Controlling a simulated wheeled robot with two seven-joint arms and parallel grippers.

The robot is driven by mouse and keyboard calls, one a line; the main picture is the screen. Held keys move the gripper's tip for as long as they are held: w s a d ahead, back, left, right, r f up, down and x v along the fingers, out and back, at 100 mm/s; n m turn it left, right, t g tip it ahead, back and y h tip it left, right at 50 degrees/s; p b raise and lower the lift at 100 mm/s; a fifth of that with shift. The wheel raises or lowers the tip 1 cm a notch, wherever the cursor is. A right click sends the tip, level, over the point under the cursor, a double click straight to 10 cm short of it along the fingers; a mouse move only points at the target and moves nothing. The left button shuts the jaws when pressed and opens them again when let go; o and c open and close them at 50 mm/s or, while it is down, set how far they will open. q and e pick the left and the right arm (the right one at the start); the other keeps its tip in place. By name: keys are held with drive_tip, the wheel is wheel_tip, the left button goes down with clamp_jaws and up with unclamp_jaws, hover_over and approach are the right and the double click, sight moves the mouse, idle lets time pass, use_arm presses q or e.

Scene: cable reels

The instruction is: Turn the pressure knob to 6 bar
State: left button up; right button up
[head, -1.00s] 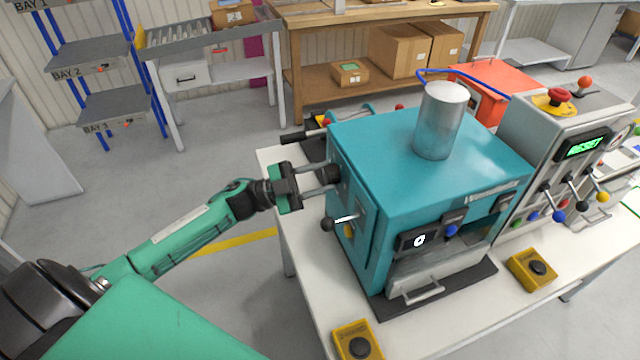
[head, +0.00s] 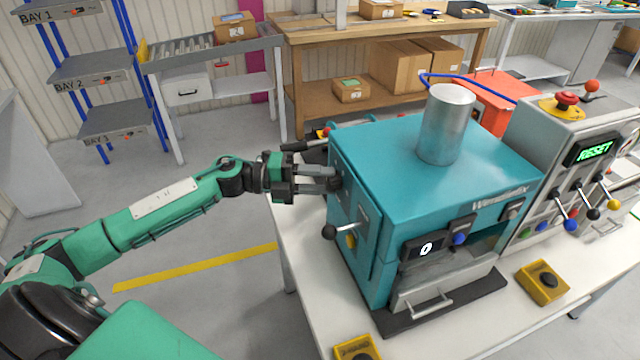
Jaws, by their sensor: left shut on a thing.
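The teal machine (head: 425,160) stands on the white table, with a metal cylinder (head: 446,125) on top. A dark round knob (head: 336,184) sits on its left side face, near the upper rear. My left gripper (head: 330,183) reaches in from the left and is shut on this knob. The fingers cover most of the knob, and its pointer or scale cannot be read. A lever with a black ball (head: 329,232) and a yellow knob (head: 351,242) sit lower on the same side. My right gripper is not in view.
A grey control box (head: 560,150) with a RESET display and several levers stands to the right. Yellow button boxes (head: 541,283) sit on the white table (head: 440,335). An orange-red case (head: 490,105) is behind. The floor left of the table is clear.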

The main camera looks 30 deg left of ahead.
use_arm(q)
drive_tip(key=m+y, duration=0.1)
drive_tip(key=m, duration=0.2)
drive_tip(key=shift+r, duration=0.15)
drive_tip(key=shift+m+y, duration=0.5)
drive_tip(key=shift+m, duration=0.1)
drive_tip(key=shift+s, duration=0.1)
drive_tip(key=o, duration=1)
drive_tip(key=shift+s+a+b, duration=0.15)
drive_tip(key=shift+a+b, duration=0.25)
drive_tip(key=shift+b, duration=0.05)
drive_tip(key=shift+r+b+v, duration=0.1)
drive_tip(key=shift+b+v, duration=0.35)
drive_tip(key=shift+v, duration=2.75)
drive_tip(key=shift+r+b+v, duration=0.15)
drive_tip(key=shift+b+v, duration=0.3)
drive_tip(key=shift+v, duration=2.8)
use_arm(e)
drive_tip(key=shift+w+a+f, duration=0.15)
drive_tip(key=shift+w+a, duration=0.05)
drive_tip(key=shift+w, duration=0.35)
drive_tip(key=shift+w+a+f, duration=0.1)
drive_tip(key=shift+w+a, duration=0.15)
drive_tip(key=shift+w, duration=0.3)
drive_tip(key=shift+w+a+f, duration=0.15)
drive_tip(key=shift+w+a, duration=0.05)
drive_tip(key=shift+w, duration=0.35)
